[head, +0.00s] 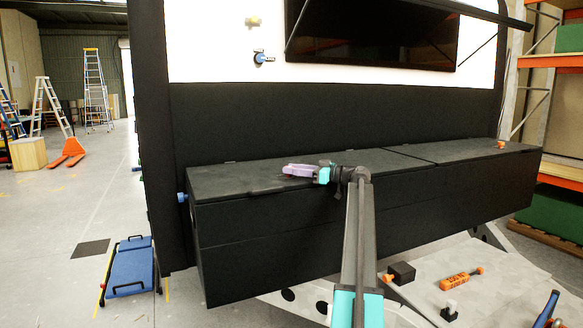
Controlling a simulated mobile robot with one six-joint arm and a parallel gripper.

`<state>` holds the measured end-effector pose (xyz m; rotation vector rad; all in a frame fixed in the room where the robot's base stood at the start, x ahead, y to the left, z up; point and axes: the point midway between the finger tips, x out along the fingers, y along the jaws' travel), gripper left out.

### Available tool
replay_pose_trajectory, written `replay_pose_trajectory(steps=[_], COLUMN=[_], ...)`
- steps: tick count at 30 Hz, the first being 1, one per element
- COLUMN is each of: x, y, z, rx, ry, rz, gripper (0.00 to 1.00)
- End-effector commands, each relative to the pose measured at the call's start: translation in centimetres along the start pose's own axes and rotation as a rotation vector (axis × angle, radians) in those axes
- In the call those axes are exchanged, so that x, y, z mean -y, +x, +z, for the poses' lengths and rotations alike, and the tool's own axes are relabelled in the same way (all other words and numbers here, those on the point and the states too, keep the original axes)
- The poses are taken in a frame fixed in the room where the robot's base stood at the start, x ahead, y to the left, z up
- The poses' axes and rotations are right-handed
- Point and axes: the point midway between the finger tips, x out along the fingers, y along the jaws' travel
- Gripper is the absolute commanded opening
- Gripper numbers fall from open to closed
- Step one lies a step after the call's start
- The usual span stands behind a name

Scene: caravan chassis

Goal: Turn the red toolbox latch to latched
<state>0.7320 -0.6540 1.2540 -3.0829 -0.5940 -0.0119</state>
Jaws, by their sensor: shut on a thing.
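The long black toolbox (262,236) stands across the front of the caravan, with its lids shut. My gripper (322,175), with teal parts, is over its left lid. It is shut on a lavender piece (299,170) with dark parts, which points left above the lid. A small reddish bit (325,162) shows just behind my gripper, mostly covered; I cannot tell whether it is the red latch. An orange-red knob-like part (501,144) sits at the lid's far right end, well away from my gripper. The latch's setting cannot be read.
A blue knob (182,197) sticks out at the toolbox's left end. An orange tool (461,279) and a black block (402,273) lie on the chassis plate at lower right. The left floor is mostly open.

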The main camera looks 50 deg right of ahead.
Motion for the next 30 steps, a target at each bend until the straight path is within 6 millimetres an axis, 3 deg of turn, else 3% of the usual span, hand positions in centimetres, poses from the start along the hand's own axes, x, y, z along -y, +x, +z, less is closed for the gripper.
replay_pose_trajectory(steps=[13, 14, 17, 30], x=[0.68, 0.69, 0.64, 0.33], y=[0.38, 0.38, 0.32, -0.33], z=[0.59, 0.59, 0.53, 0.29], rx=[0.008, 0.008, 0.007, 0.004], ry=[0.003, 0.003, 0.003, 0.001], rz=[-0.02, -0.02, -0.019, -0.012], gripper=[0.08, 0.34, 0.49, 0.49])
